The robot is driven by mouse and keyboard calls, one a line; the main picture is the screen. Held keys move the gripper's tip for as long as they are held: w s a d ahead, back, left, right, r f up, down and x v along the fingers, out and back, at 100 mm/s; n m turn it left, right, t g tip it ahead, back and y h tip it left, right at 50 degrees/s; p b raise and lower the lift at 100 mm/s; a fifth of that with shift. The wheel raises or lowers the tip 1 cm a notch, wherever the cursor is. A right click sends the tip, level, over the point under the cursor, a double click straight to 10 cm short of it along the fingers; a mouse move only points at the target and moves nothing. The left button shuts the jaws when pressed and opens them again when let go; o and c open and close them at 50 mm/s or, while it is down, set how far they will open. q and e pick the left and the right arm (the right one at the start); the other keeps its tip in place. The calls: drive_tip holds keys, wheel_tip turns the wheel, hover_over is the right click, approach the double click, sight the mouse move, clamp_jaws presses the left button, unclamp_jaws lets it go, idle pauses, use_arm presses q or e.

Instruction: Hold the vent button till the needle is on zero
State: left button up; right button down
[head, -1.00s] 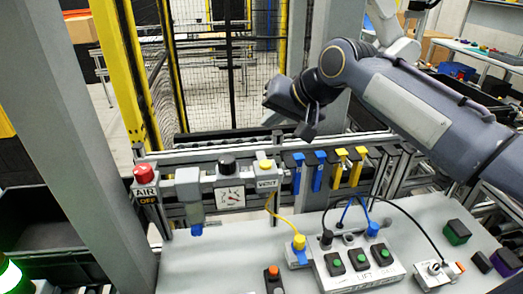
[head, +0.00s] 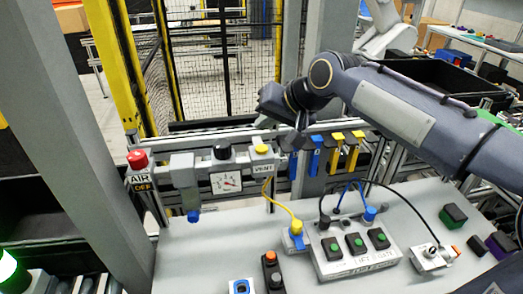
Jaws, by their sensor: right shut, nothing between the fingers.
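The yellow vent button (head: 262,149) sits on top of a grey block with a VENT label (head: 263,169). Left of it is the square white gauge (head: 226,183). Its thin needle is too small to read exactly; it seems to point to the right. My right gripper (head: 292,142) is shut and empty, pointing down just right of the vent button. It appears apart from the button, which shows no finger on it. My left gripper is out of view.
A black knob (head: 222,150) stands above the gauge. A red AIR knob (head: 138,159) with an OFF label is at left. Blue tags (head: 315,155) and yellow tags (head: 336,150) hang right of the vent block. Button boxes (head: 355,251) and cables cover the grey table in front.

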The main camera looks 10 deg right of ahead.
sight(257, 146)
drive_tip(key=shift+f+b, duration=1.05)
drive_tip(key=shift+f, duration=0.6)
idle(0.8)
drive_tip(key=shift+f+b, duration=0.3)
drive_tip(key=shift+f, duration=0.1)
drive_tip(key=shift+f+b, duration=0.4)
drive_tip(key=shift+f, duration=0.2)
idle(1.5)
